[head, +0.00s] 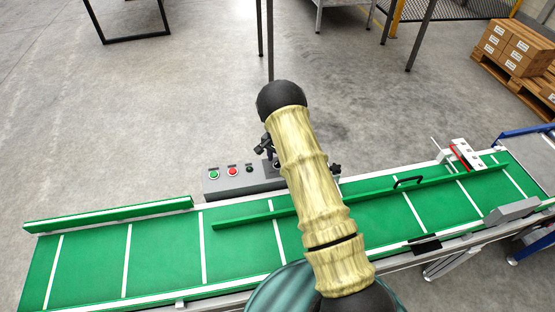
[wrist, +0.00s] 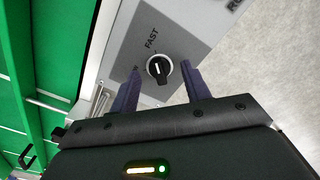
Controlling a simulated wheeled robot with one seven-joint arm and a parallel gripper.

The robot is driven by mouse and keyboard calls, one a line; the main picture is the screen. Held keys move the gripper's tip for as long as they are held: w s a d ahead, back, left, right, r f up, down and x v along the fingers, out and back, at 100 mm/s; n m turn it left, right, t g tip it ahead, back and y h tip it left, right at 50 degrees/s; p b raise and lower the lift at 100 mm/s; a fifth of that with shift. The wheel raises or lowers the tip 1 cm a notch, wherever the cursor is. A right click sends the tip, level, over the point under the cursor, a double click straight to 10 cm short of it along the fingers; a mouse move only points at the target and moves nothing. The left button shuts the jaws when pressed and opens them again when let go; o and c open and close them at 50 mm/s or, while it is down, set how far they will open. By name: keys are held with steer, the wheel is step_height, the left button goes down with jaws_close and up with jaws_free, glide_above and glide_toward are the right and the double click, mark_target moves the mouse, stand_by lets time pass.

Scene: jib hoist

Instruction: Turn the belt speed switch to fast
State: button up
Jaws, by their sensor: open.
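The belt speed switch (wrist: 158,68) is a round black knob with a white mark, set on a grey panel (wrist: 185,35) in the wrist view. The word FAST stands above it, and a second, partly hidden label lies to its left. The white mark runs roughly up and down the picture; I cannot tell exactly which label it points at. My gripper (wrist: 161,73) is open, with one dark finger on each side of the knob in the picture and gaps between. In the head view my arm covers much of the gripper and part of the control box (head: 215,187).
The control box carries a green button (head: 214,174), a red button (head: 232,171) and a small black control (head: 249,168). It stands at the far edge of the green conveyor belt (head: 100,265). A green guide rail (head: 380,190) crosses the belt. Boxes on a pallet (head: 518,48) stand far right.

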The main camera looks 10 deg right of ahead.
step_height(320, 180, up, 17)
steer(key=p, duration=0.1)
stand_by(0.3)
stand_by(0.4)
steer(key=s+r+n+t, duration=0.1)
steer(key=s+r+n, duration=0.25)
steer(key=s, duration=0.65)
steer(key=s+r+n+t, duration=0.1)
steer(key=s+r+n, duration=0.25)
steer(key=s, duration=0.65)
steer(key=s+r+n+t, duration=0.15)
steer(key=s+r, duration=0.25)
steer(key=s, duration=0.5)
step_height(320, 180, up, 16)
steer(key=p, duration=1.7)
steer(key=shift+s+r+n+g, duration=0.25)
steer(key=shift+s+n+g, duration=0.1)
steer(key=shift+g, duration=0.1)
